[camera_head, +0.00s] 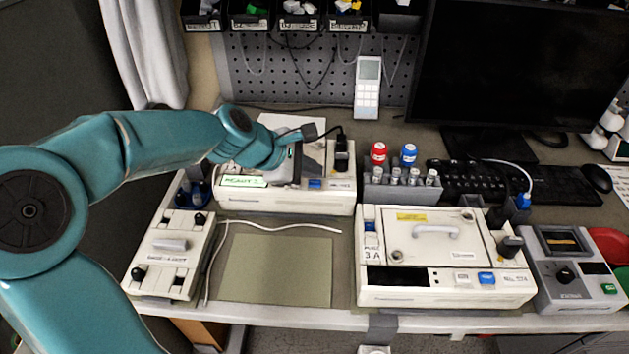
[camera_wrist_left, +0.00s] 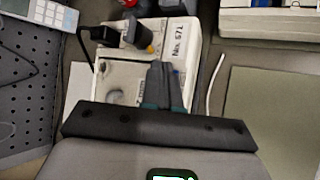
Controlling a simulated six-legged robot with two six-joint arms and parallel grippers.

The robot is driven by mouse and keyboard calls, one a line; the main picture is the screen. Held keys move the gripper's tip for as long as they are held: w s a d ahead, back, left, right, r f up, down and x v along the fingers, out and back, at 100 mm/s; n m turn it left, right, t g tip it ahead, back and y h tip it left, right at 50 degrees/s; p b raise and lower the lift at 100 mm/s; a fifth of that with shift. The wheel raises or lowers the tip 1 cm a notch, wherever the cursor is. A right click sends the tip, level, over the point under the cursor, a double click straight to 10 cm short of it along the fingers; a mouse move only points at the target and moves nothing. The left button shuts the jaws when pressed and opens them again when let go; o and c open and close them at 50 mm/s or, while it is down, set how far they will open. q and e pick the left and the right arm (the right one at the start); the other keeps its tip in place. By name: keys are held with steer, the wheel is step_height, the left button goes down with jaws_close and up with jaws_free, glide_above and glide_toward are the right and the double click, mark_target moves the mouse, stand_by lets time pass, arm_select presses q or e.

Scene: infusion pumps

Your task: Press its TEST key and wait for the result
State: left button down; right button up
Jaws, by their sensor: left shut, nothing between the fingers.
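The back-left infusion pump (camera_head: 335,204) is a cream box with a green label (camera_head: 243,181) and a blue key (camera_head: 315,183) on its front edge. Its key lettering is too small to read. My left gripper (camera_head: 297,165) is over this pump and hides part of its top. In the left wrist view the gripper's fingers (camera_wrist_left: 165,84) are together and empty, in front of the pump (camera_wrist_left: 120,80), which carries a "No." label. I cannot tell whether the fingertips touch it. The front pump (camera_head: 400,296) has a white key (camera_head: 463,278) and a blue key (camera_head: 487,278). My right gripper is not in view.
A grey-green mat (camera_head: 275,268) lies bare at the front, with a white tube (camera_head: 280,225) along its back edge. A small cream device (camera_head: 168,255) stands left of it. A rack of tubes (camera_head: 400,190), a keyboard (camera_head: 480,185) and a tester with a screen (camera_head: 570,270) fill the right.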

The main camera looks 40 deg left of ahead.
mark_target(311, 184)
arm_select(q)
steer(key=shift+f, duration=0.15)
steer(key=shift+f+b, duration=0.3)
steer(key=shift+f+b, duration=0.35)
steer(key=shift+f, duration=0.1)
stand_by(0.4)
steer(key=shift+r, duration=0.1)
steer(key=shift+r+p, duration=0.8)
steer(key=shift+p, duration=0.1)
step_height(311, 184, up, 5)
steer(key=p, duration=0.5)
stand_by(0.7)
